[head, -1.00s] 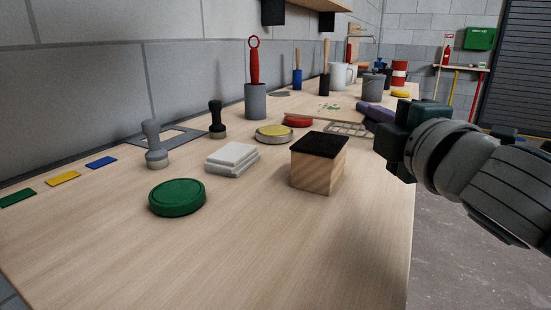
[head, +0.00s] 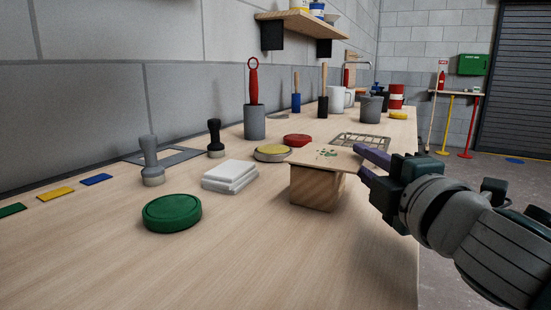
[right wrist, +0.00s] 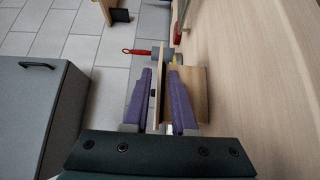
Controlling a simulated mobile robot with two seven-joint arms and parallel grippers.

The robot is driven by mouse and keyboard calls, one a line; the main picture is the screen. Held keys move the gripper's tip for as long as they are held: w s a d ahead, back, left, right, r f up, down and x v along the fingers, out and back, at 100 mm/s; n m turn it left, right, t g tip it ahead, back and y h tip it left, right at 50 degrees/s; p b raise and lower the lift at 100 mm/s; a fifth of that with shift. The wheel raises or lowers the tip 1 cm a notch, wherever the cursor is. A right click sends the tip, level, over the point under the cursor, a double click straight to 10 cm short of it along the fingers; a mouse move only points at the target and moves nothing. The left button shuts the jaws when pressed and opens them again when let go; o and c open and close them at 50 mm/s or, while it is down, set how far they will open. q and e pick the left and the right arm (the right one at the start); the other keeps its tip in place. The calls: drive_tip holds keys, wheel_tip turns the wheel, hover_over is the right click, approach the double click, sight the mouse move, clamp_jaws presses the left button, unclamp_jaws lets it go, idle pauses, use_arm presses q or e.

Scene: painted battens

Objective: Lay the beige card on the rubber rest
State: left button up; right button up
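The beige card (head: 325,155), a thin board with green specks, lies flat over the top of the wooden block of the rubber rest (head: 317,189). It hides the black rubber top and overhangs the block. My right gripper (head: 369,168) is at the card's right edge, its purple fingers apart, one above and one below the card's level. In the right wrist view the card (right wrist: 160,85) shows edge-on between the spread fingers, beside the block (right wrist: 190,92). My left gripper is not in view.
A green round tin (head: 172,213), a white stack (head: 230,176) and a yellow-topped tin (head: 272,153) stand left of the rest. A wire rack (head: 361,142) and a red disc (head: 297,140) lie behind. The bench front is clear.

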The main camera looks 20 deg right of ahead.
drive_tip(key=shift+o, duration=0.4)
drive_tip(key=shift+r, duration=0.15)
drive_tip(key=shift+s+a, duration=0.1)
drive_tip(key=shift+s, duration=0.1)
drive_tip(key=s, duration=0.3)
drive_tip(key=s+a, duration=0.1)
drive_tip(key=s, duration=0.6)
drive_tip(key=shift+s+a, duration=0.15)
drive_tip(key=shift+a, duration=0.25)
drive_tip(key=shift+s+a, duration=0.1)
drive_tip(key=shift+s, duration=0.5)
